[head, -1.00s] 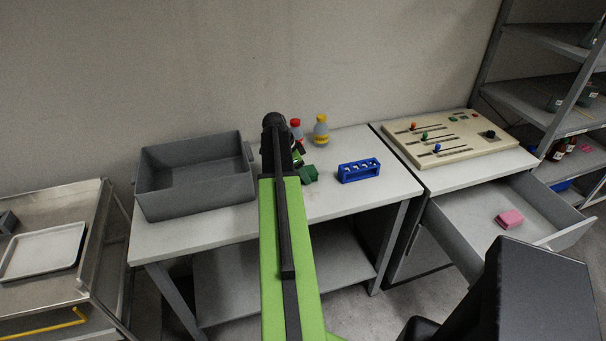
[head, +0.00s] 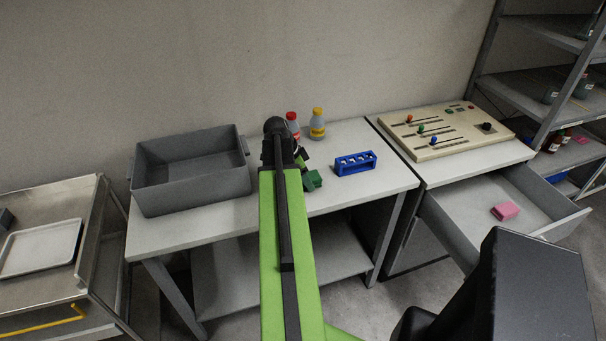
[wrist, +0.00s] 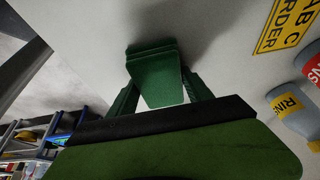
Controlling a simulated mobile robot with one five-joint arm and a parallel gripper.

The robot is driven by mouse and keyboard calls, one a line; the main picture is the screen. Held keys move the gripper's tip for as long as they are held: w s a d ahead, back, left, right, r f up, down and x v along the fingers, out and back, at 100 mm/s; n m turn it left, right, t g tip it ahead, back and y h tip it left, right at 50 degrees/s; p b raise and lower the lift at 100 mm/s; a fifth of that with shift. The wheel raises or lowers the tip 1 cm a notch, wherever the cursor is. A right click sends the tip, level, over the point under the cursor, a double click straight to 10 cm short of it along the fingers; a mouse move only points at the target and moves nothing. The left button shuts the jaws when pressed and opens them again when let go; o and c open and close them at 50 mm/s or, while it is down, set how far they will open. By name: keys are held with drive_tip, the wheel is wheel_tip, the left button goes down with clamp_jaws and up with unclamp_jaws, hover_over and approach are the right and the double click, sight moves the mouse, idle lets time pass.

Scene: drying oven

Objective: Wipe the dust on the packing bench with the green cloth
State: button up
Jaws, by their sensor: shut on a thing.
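The green cloth (head: 312,180) shows as a small folded block beside the end of my arm in the head view. My gripper (head: 303,163) is mostly hidden behind my arm there. In the wrist view the cloth (wrist: 155,78) sits between the two green fingers, and my gripper (wrist: 161,94) is shut on it. The packing bench (head: 225,217) has a pale grey top. The cloth is over its middle, left of the blue rack; I cannot tell whether it touches the top. No dust can be made out in these frames.
A grey bin (head: 193,190) stands on the bench's left. The blue rack (head: 355,164) is at right. A red-capped bottle (head: 292,126) and yellow-capped bottle (head: 317,124) stand at the back. Right is a control panel (head: 440,130) above an open drawer (head: 470,207) holding a pink block (head: 505,210).

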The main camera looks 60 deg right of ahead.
sight(314, 193)
drive_tip(key=shift+s+a, duration=0.4)
drive_tip(key=shift+s+a, duration=0.1)
drive_tip(key=shift+s+a+f, duration=0.1)
drive_tip(key=shift+s+a, duration=1.2)
drive_tip(key=shift+a, duration=0.1)
drive_tip(key=shift+w+d, duration=0.1)
drive_tip(key=shift+d, duration=0.05)
drive_tip(key=shift+w+d, duration=1.3)
drive_tip(key=shift+w, duration=0.05)
drive_tip(key=shift+w+d, duration=2.9)
